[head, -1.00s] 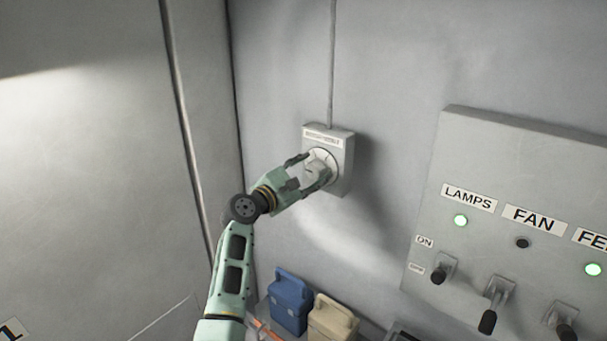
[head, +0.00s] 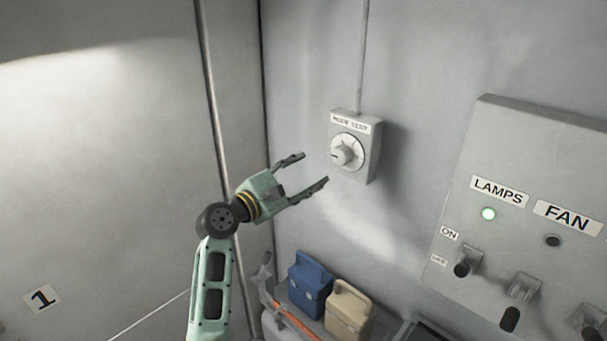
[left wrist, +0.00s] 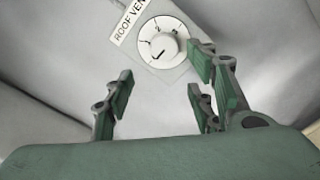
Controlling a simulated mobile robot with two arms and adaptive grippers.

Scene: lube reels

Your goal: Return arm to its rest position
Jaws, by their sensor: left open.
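My left gripper (head: 308,171) is open and empty, in front of the wall. It is to the left of and apart from a grey box with a round white dial knob (head: 345,152), mounted on the wall with a label above the dial. In the left wrist view the knob (left wrist: 160,47) shows beyond my open fingers (left wrist: 160,98), with nothing between them. The label there reads "ROOF VEN", the rest cut off or hidden. My right gripper is not in view.
A grey switch panel (head: 545,185) with "LAMPS" and "FAN" labels, lit green lamp and lever switches is on the right wall. A blue case (head: 308,285) and a beige case (head: 348,312) stand below. A conduit runs up from the dial box. The wall around the gripper is clear.

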